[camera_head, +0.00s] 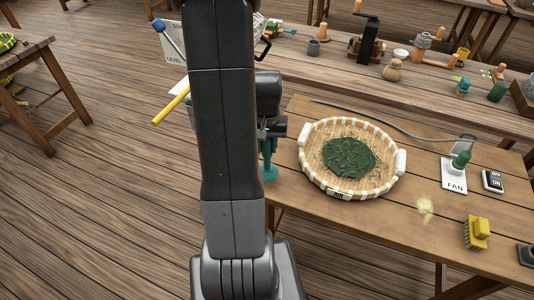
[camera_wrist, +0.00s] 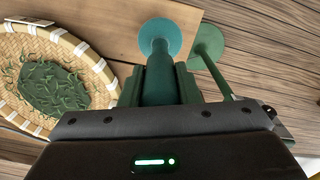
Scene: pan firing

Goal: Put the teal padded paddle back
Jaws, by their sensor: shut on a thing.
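My gripper (camera_wrist: 160,85) is shut on the teal padded paddle (camera_wrist: 160,37), holding it by its handle with the round pad beyond the fingertips. In the head view the paddle (camera_head: 269,171) hangs below my gripper (camera_head: 272,128), pad down, by the left edge of the front table. In the wrist view a darker green round disc (camera_wrist: 209,42) with a thin rod lies just right of the pad; I cannot tell whether they touch. My arm hides part of the area to the left.
A woven basket (camera_head: 304,165) with green leaves stands on the front table (camera_head: 370,222), right of my gripper. A back bench holds several pots and tools.

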